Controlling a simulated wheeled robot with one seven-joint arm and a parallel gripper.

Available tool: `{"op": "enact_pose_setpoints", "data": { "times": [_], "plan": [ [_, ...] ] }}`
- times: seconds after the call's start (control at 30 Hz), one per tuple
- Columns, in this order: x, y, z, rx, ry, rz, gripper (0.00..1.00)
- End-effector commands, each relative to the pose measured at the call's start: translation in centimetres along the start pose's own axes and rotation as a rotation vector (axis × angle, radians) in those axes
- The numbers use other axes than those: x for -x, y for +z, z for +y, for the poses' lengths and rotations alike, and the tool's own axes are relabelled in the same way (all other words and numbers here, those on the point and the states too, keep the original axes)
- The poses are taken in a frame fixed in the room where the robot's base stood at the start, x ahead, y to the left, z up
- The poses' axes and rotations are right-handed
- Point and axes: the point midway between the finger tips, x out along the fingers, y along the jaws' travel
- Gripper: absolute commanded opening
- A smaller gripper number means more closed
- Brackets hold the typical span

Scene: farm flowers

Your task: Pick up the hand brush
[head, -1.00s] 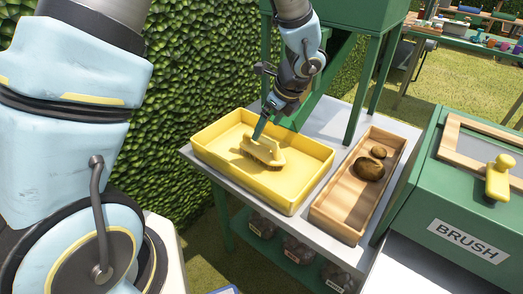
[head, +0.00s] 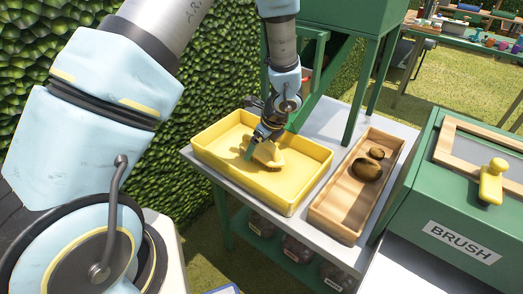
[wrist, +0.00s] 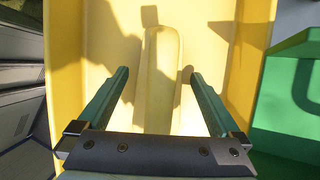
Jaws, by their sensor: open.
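The hand brush, a long yellow piece with a rounded end, lies in the yellow tray (head: 215,160). In the head view the hand brush (head: 277,165) is partly hidden behind my gripper (head: 260,147). In the wrist view the brush (wrist: 160,85) runs lengthwise between the two green fingers of my gripper (wrist: 157,74). The fingers are apart, one on each side of it, with a gap on both sides. I cannot tell how far above the tray floor the fingertips are. Bristles are not visible.
A wooden tray (head: 325,212) with two brown lumps (head: 366,168) stands right of the yellow tray. A green box labelled BRUSH (head: 463,242) with a yellow knob-like piece (head: 491,183) is further right. Green machine legs (head: 353,100) rise behind the trays. A hedge stands left.

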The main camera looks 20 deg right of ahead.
Motion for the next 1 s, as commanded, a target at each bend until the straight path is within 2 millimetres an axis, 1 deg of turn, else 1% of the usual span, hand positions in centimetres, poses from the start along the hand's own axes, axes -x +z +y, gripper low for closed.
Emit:
{"op": "enact_pose_setpoints", "data": {
  "times": [0.1,0.9,1.0],
  "plan": [
    [0.01,0.01,-0.01,0.0,0.0,0.0,1.0],
    [0.04,0.02,0.0,0.0,0.0,0.0,0.1],
    [0.05,0.03,-0.01,0.0,0.0,0.0,0.0]
  ]
}}
